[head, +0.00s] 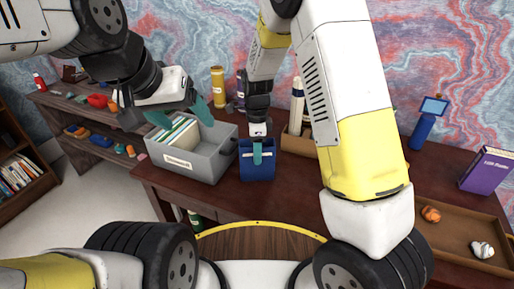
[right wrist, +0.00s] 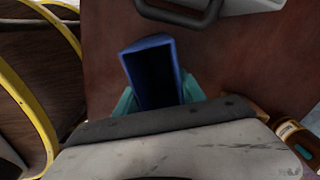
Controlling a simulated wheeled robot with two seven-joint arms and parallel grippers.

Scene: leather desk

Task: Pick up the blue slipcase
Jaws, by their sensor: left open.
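The blue slipcase (head: 257,172) stands upright on the dark wooden desk, just right of the grey box. In the right wrist view the slipcase (right wrist: 150,62) shows its dark, open top. My right gripper (head: 258,150) reaches down over it, with one teal finger against its near face. In the right wrist view the teal fingers of my right gripper (right wrist: 160,98) lie against both sides of the slipcase. I cannot tell whether its base is off the desk. My left gripper (head: 180,113) is open and empty above the grey box.
The grey box (head: 187,167) holds upright files. A wooden tray (head: 455,245) with small objects lies at the right, below a purple box (head: 488,172). A yellow cylinder (head: 218,87) stands behind. A brown bottle (right wrist: 298,138) shows in the right wrist view.

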